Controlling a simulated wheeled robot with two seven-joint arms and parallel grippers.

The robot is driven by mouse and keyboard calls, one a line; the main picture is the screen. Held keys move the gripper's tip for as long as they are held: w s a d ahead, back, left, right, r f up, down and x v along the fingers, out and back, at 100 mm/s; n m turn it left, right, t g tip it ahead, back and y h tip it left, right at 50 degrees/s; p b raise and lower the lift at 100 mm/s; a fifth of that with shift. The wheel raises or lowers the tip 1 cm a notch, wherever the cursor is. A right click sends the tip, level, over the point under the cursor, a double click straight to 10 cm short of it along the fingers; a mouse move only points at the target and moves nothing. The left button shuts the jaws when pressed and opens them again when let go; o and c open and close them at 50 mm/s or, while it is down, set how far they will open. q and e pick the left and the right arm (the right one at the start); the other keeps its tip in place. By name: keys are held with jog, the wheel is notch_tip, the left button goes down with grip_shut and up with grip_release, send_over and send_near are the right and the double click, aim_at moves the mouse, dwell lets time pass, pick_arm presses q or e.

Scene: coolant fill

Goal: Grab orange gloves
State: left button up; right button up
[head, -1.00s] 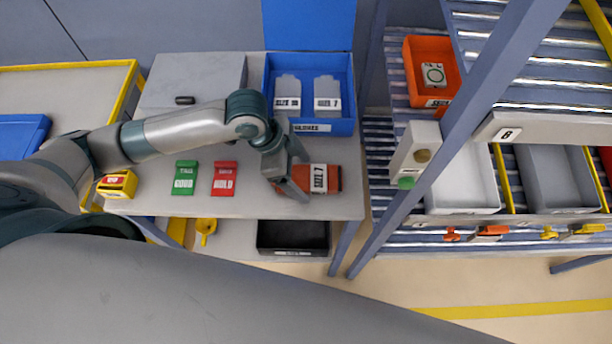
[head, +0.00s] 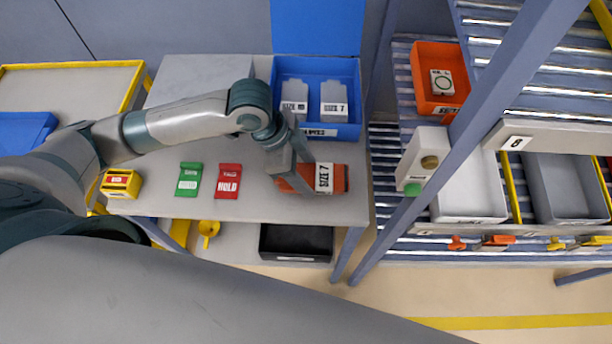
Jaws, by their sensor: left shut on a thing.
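The orange gloves (head: 340,178) lie at the right end of the grey table, with a white band reading "SIZE 7" across them. My left gripper (head: 296,186) is shut on the left end of the orange gloves, its fingers pointing down. The gloves are at or very near the tabletop; I cannot tell whether they touch it. Part of the gloves is hidden behind the fingers. My right gripper does not show.
A blue bin (head: 333,131) with two grey glove packs stands behind the gripper. Green (head: 188,180) and red (head: 228,181) tags lie left of it. A black tray (head: 296,243) sits below.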

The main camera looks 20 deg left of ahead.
aim_at(306, 175)
pick_arm(q)
notch_tip(306, 175, up, 7)
jog(key=shift+r+b, duration=0.1)
jog(key=shift+b, duration=0.55)
